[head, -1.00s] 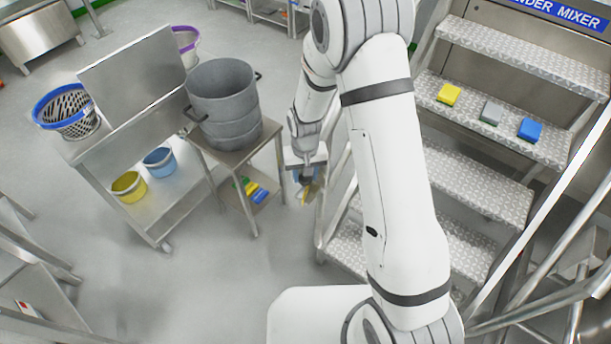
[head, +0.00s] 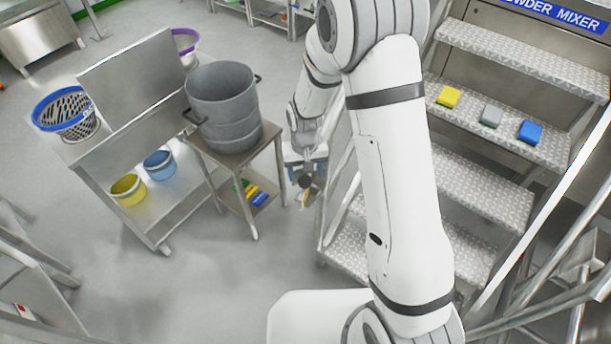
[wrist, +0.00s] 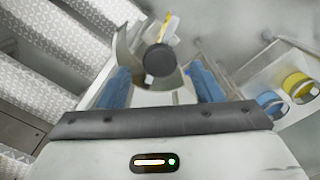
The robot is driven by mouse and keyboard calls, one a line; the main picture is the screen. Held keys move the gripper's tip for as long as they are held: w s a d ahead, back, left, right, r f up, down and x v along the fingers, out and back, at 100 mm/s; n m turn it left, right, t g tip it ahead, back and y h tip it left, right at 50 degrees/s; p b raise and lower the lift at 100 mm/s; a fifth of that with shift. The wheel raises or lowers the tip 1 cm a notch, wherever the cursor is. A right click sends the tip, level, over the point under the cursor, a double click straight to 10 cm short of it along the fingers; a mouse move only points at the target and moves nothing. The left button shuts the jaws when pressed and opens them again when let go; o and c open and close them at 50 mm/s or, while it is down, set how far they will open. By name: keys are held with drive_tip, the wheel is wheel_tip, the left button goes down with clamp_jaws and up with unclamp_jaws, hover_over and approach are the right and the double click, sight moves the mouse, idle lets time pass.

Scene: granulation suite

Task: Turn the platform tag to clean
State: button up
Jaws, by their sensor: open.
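The platform tag (wrist: 130,50) shows in the wrist view as a pale, curved plate with a round dark knob (wrist: 157,60) at its middle and a yellow part behind it. Its wording cannot be read. My gripper (wrist: 163,82) is open, with one blue finger to the left of the knob and one to the right. I cannot tell whether either finger touches the tag. In the head view my gripper (head: 306,172) is low beside the steps, with the small dark knob just below it; much of the tag is hidden there.
The metal steps (head: 480,184) rise close on the right, with yellow, grey and blue blocks on one tread. A small table (head: 232,158) with a large grey drum (head: 222,95) stands close on the left. Open floor (head: 215,285) lies in front.

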drive_tip(key=shift+r+b, duration=0.35)
drive_tip(key=shift+r, duration=2.35)
